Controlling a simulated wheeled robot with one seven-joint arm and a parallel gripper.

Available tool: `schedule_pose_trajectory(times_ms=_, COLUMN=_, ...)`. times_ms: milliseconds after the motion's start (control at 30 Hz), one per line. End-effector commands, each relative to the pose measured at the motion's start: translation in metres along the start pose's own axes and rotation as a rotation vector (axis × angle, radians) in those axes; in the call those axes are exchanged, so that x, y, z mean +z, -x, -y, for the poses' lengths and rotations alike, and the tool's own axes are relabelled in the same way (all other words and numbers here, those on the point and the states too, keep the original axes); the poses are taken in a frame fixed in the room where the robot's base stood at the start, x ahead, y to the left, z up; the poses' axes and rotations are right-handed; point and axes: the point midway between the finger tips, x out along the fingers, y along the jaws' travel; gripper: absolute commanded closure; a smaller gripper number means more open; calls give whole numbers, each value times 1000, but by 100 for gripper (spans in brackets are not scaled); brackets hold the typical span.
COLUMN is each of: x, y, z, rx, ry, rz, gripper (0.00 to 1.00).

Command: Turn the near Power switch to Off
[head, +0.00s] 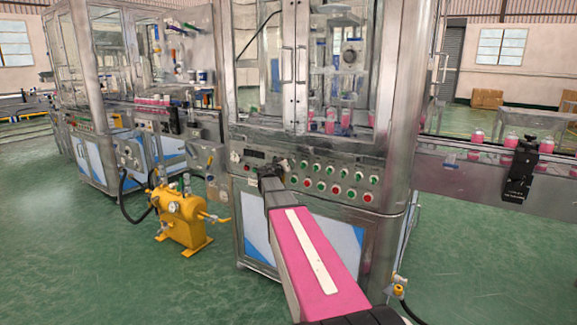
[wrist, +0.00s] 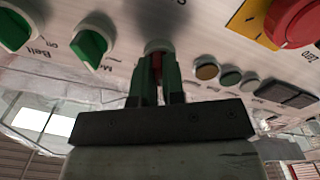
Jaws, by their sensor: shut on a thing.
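In the wrist view, my gripper (wrist: 158,80) is shut on a switch knob (wrist: 157,63) on the light control panel. A red strip of this knob shows between the dark green fingertips, with a pale round collar behind it. The fingers hide most of the knob and any label, so I cannot read Power or its setting. In the head view, my gripper (head: 272,168) is against the left part of the near machine's panel (head: 330,172), and the knob is hidden.
A yellow pump (head: 181,218) stands on the floor at left.

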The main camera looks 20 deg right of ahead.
Motion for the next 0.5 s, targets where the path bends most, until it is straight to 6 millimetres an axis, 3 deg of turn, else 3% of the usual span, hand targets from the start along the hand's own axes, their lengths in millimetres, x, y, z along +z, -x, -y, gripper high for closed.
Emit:
schedule_pose_trajectory(times_ms=33, x=1, y=1, z=0, rx=0, ry=2, rz=1, gripper=100)
schedule_pose_trajectory(times_ms=100, x=1, y=1, z=0, rx=0, ry=2, rz=1, gripper=71)
schedule_pose_trajectory(times_ms=133, x=1, y=1, z=0, rx=0, ry=2, rz=1, gripper=65)
schedule_pose_trajectory(times_ms=500, x=0, y=6, z=0, rx=-1, ry=0, rz=0, gripper=65)
